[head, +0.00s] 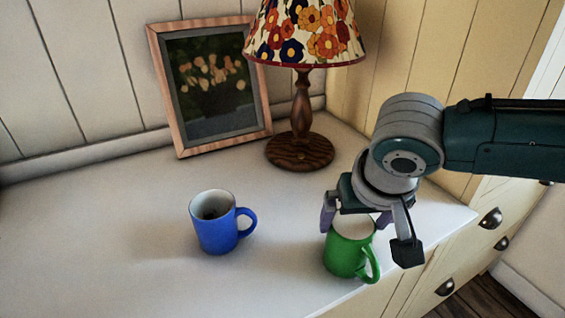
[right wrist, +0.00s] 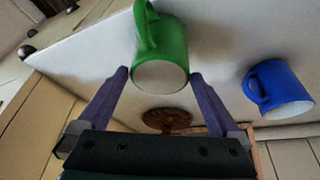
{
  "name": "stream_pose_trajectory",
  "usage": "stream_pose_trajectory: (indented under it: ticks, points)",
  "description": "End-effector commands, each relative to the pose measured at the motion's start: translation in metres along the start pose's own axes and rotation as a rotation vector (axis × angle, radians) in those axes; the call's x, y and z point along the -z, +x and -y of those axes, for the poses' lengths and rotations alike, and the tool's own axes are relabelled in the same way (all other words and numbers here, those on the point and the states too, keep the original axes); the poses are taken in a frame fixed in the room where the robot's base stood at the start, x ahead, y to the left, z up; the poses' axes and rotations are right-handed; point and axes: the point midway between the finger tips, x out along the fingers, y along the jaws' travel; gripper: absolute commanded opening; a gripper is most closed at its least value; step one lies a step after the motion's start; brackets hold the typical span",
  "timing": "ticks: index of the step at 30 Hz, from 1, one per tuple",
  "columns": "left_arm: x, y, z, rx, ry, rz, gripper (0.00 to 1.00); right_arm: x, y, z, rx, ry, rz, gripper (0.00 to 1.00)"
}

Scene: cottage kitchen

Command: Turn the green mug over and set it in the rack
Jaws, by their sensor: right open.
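The green mug (head: 346,255) stands upright near the counter's front right edge, its pale opening up and its handle toward the lower right. It also shows in the right wrist view (right wrist: 170,45), with its pale opening toward the camera. My right gripper (head: 355,224) is open above the mug. In the right wrist view its two fingers (right wrist: 158,75) show on either side of the mug's rim; I cannot tell whether either touches it. My left gripper is not in view. No rack shows in either view.
A blue mug (head: 216,232) stands upright to the left on the white counter (head: 110,235). A lamp (head: 301,120) and a framed picture (head: 212,90) stand at the back. Drawers (head: 465,255) lie below the counter's right edge. The counter's left side is clear.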

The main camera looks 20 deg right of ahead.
Motion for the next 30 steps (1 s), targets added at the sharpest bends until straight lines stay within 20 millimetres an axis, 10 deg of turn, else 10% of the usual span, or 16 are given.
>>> stream_pose_trajectory:
  ticks: [9, 30]
  points:
    - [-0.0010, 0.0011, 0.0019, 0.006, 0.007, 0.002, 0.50, -0.0001, 0.0049, 0.0002, 0.001, 0.000, 0.000, 0.99]
    - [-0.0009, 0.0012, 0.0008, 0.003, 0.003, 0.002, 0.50, 0.0000, 0.0045, 0.0003, 0.001, 0.000, 0.000, 0.20]
